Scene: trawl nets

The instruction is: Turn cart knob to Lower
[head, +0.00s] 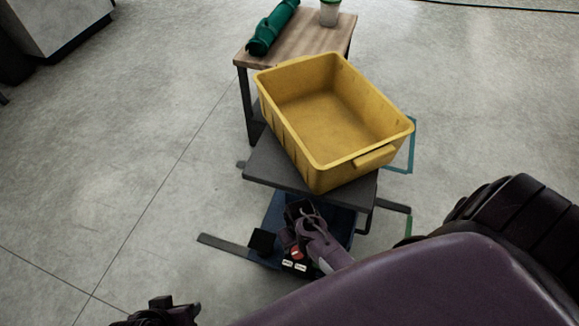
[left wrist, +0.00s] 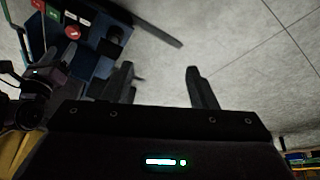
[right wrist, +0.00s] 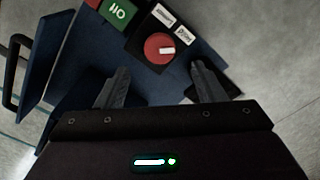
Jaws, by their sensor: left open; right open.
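The cart's red round knob (right wrist: 159,48) with a white pointer mark sits on a black plate, just ahead of my right gripper (right wrist: 160,72). The gripper is open, its fingers apart and the knob between their lines, not gripped. The pointer mark lies toward the right side of the knob in the right wrist view. Two white labels (right wrist: 173,24) stand beside the knob; their words are too small to read surely. The knob also shows in the head view (head: 297,252) and the left wrist view (left wrist: 71,32). My left gripper (head: 165,306) is open and empty, low at left.
The dark cart top (head: 262,168) carries a yellow crate (head: 335,165), empty. A wooden table (head: 300,45) behind holds a green roll (head: 272,27) and a cup (head: 329,12). The floor at left is clear.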

